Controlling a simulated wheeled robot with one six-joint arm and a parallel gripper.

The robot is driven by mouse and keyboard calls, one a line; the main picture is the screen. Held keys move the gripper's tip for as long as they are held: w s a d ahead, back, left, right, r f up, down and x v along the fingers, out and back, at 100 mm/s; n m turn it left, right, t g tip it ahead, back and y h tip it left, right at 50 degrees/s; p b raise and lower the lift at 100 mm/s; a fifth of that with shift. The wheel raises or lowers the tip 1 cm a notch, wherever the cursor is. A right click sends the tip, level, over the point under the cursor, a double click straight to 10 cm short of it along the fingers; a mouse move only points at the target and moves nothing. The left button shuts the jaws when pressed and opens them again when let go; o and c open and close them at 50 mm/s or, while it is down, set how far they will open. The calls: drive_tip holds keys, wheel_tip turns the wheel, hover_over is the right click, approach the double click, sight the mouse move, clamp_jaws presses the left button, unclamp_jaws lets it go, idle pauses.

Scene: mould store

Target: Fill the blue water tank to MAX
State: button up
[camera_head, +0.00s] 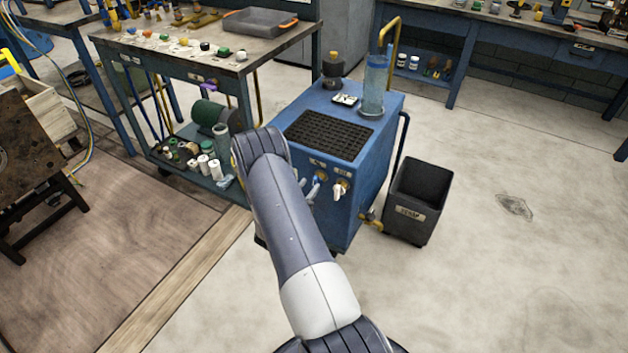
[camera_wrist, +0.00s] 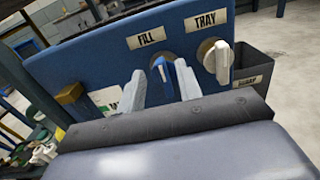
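The blue water tank (camera_head: 352,215) is a boxy cabinet with a black grate on top. A clear bluish cylinder (camera_head: 373,88) stands at its back corner; I cannot make out a water level or a MAX mark. In the wrist view, the front panel (camera_wrist: 90,62) has a blue lever (camera_wrist: 161,67) under the FILL label (camera_wrist: 147,37) and a white lever (camera_wrist: 222,62) under the TRAY label (camera_wrist: 206,20). My gripper (camera_wrist: 158,80) is open, its pale fingers on either side of the blue lever; I cannot tell if they touch it. My arm mostly hides the gripper in the head view.
A black scrap bin (camera_head: 416,200) stands right of the tank, near a brass tap (camera_head: 371,218) low on its side. A workbench (camera_head: 200,55) with a laden lower shelf stands at left. The floor at right is clear.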

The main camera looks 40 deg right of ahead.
sight(314, 181)
drive_tip(key=x, duration=0.4)
drive_tip(key=shift+w+d, duration=0.1)
drive_tip(key=shift+d, duration=0.3)
clamp_jaws()
